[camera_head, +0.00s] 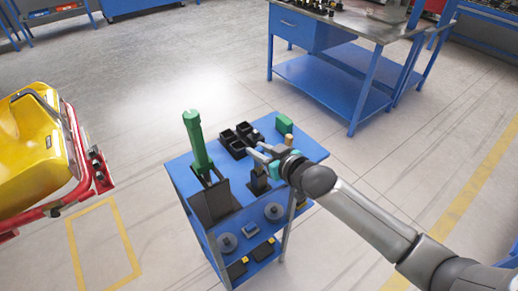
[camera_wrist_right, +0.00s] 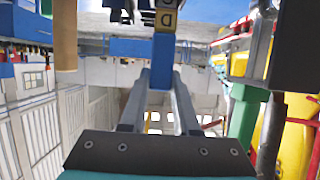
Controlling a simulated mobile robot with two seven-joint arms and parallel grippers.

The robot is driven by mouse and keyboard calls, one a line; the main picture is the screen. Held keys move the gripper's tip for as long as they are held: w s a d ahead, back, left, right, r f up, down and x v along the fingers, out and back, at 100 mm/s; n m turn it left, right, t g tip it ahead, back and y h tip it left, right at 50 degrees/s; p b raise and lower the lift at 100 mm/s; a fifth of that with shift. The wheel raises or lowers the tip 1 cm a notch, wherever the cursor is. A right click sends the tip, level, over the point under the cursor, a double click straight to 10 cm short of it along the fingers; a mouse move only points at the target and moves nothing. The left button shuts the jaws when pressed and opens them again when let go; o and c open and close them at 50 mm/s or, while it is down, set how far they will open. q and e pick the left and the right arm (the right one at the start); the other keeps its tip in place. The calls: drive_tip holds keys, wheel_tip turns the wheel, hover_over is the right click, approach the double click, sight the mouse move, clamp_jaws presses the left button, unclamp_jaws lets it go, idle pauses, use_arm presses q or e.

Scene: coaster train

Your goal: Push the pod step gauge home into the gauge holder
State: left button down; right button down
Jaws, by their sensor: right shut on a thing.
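My right gripper (camera_head: 257,152) is over the blue cart, its fingers level and pointing left. It also shows in the right wrist view (camera_wrist_right: 160,80), where the fingers close on a small blue piece (camera_wrist_right: 160,52). I take this piece as part of the pod step gauge. A yellow-marked, dark stepped part (camera_wrist_right: 166,20) shows beyond it. A dark upright block (camera_head: 259,182) stands on the cart just under the fingers; it looks like the gauge holder. Whether the gauge is seated in it, or how deep, I cannot tell. My left gripper is not in view.
The blue cart (camera_head: 176,168) also carries a tall green tool (camera_head: 195,142) in a black stand, black bins (camera_head: 238,138) and a green block (camera_head: 284,124). Grey discs lie on its lower shelf. A yellow and red coaster car (camera_head: 35,145) stands left; a blue workbench (camera_head: 320,75) stands behind.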

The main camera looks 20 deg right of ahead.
drive_tip(key=shift+f+b, duration=0.35)
drive_tip(key=shift+f, duration=0.3)
drive_tip(key=c, duration=0.6)
unclamp_jaws()
drive_tip(key=shift+o, duration=0.5)
drive_tip(key=o, duration=0.5)
drive_tip(key=p+v, duration=0.6)
drive_tip(key=v, duration=0.1)
drive_tip(key=shift+p, duration=0.3)
